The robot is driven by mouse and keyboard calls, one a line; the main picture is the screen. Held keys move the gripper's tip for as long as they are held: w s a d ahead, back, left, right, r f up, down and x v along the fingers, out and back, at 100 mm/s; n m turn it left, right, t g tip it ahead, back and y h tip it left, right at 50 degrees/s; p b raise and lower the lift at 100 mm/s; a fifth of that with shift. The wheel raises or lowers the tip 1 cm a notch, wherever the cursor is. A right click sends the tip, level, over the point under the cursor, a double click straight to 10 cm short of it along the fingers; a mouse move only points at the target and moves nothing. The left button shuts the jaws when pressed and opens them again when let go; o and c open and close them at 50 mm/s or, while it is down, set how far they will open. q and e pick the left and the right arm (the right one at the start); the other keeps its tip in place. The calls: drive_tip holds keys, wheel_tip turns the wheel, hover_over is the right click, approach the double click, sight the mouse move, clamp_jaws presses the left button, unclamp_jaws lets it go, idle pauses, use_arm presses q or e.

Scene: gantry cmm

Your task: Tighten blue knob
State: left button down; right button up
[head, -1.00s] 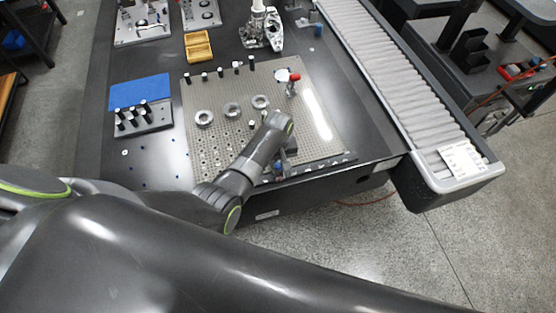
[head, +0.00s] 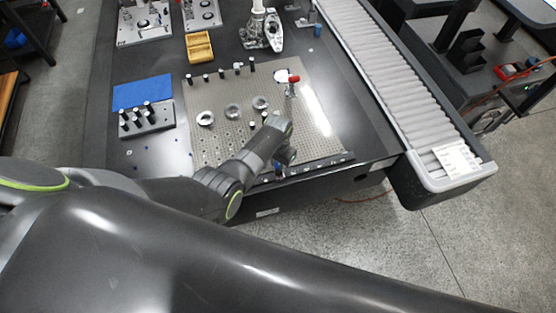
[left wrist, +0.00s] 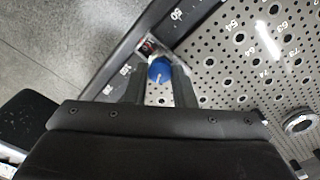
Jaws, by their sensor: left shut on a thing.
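The blue knob (left wrist: 160,70) shows in the left wrist view with a pale mark on its top. It sits on a small metal fixture (left wrist: 147,48) at the edge of the perforated plate (left wrist: 225,60). My left gripper (left wrist: 158,82) is shut on the knob, with one finger on each side of it. In the head view a bit of the blue knob (head: 277,166) shows at the plate's front edge, below my left gripper (head: 283,160). My wrist partly hides this spot. My right gripper is not in view.
A red-handled clamp (head: 293,79) stands at the plate's right side. Several metal rings, such as this ring (head: 232,111), lie on the plate. Black posts line its back edge. A blue mat (head: 142,92) and yellow tray (head: 198,46) lie beyond; a roller conveyor (head: 385,85) runs along the right.

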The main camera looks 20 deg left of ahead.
use_arm(q)
drive_tip(key=shift+m, duration=0.5)
drive_tip(key=c, duration=1.2)
unclamp_jaws()
